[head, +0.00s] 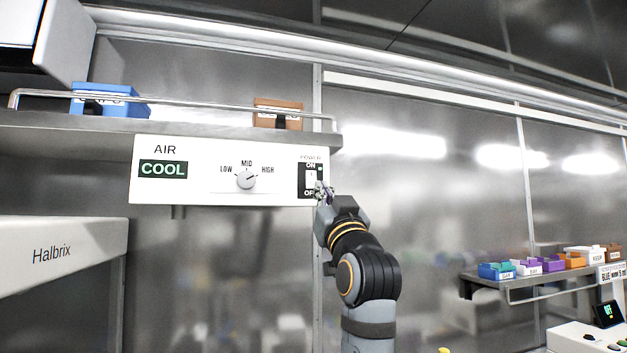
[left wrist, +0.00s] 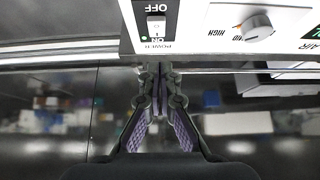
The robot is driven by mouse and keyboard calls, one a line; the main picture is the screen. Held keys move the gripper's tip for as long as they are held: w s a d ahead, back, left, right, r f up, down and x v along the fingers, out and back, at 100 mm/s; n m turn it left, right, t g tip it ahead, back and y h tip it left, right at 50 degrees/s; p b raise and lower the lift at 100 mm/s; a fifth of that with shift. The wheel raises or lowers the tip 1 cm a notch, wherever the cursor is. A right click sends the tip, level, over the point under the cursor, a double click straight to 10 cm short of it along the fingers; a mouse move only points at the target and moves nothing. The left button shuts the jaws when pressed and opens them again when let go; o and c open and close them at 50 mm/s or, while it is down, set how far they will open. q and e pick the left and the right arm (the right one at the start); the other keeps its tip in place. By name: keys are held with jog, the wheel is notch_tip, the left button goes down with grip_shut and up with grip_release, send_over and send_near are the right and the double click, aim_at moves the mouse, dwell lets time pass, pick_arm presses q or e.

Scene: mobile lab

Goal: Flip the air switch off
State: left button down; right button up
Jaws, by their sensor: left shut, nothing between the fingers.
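The white AIR panel (head: 215,190) hangs at the shelf's front edge. Its power switch (head: 311,179) is a white rocker on a black plate at the panel's right end, with ON above and OFF below. In the left wrist view the panel is upside down, and the switch (left wrist: 156,27) shows clearly. A small green dot shows beside its ON end. I cannot tell which side of the rocker is pressed. My left gripper (head: 323,190) is shut and empty, at the lower right of the switch. In the left wrist view its fingertips (left wrist: 153,72) are just off the panel's ON-side edge.
The speed knob (head: 246,179) sits left of the switch. The steel shelf (head: 60,120) above carries a blue box (head: 105,100) and a brown box (head: 278,113) behind a rail. A white Halbrix unit (head: 60,255) stands lower left. A shelf of coloured bins (head: 525,267) is at right.

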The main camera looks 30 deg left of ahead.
aim_at(310, 178)
pick_arm(q)
jog(key=w+a+p, duration=0.1)
jog(key=w+a+r+p, duration=0.1)
jog(key=w+a, duration=0.2)
jog(key=a, duration=0.1)
jog(key=shift+w+a+r+p, duration=0.15)
jog(key=shift+w+r+p, duration=0.1)
jog(key=shift+p, duration=0.15)
pick_arm(e)
jog(key=r, duration=0.2)
jog(key=a+r, duration=0.1)
jog(key=shift+w+r, duration=0.25)
jog(key=shift+w, duration=0.1)
pick_arm(q)
jog(key=shift+s, duration=0.1)
pick_arm(e)
jog(key=shift+d, duration=0.15)
